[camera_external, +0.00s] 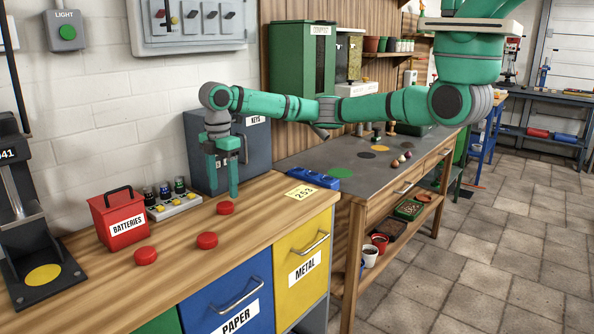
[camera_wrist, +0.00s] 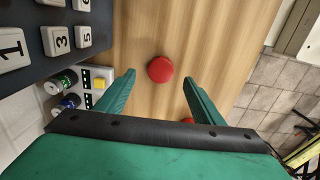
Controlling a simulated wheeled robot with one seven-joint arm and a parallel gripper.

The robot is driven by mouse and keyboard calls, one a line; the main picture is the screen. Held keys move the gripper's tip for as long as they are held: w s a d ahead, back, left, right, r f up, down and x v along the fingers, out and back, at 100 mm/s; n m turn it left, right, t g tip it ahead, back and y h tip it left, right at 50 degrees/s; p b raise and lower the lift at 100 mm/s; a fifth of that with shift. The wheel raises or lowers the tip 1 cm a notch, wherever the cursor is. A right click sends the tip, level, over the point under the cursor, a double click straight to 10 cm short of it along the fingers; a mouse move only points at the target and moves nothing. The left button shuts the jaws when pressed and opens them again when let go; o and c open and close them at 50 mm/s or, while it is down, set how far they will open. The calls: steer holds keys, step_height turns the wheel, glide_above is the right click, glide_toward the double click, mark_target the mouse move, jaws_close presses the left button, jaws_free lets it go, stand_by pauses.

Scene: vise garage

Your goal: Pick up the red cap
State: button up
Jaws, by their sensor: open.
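Three round red caps lie on the wooden counter in the external view: one just below my gripper (camera_external: 225,207), one nearer the front edge (camera_external: 207,240), and one in front of the red box (camera_external: 145,255). My gripper (camera_external: 222,192) points down above the counter, open and empty, with its fingers close to the nearest cap. In the wrist view, a red cap (camera_wrist: 160,69) shows in the gap between the open fingertips (camera_wrist: 159,78), slightly beyond them. Part of another red cap (camera_wrist: 188,120) shows by the right finger, mostly hidden.
A red BATTERIES box (camera_external: 122,222) and a switch panel (camera_external: 173,205) stand left of my gripper. The dark KEYS box (camera_external: 252,143) is close behind it. A blue object (camera_external: 313,178) and a 253 tag (camera_external: 299,192) lie to the right. The counter's front strip is clear.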

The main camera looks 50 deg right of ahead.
mark_target(225, 204)
steer(key=shift+f, duration=2.7)
steer(key=c, duration=1.1)
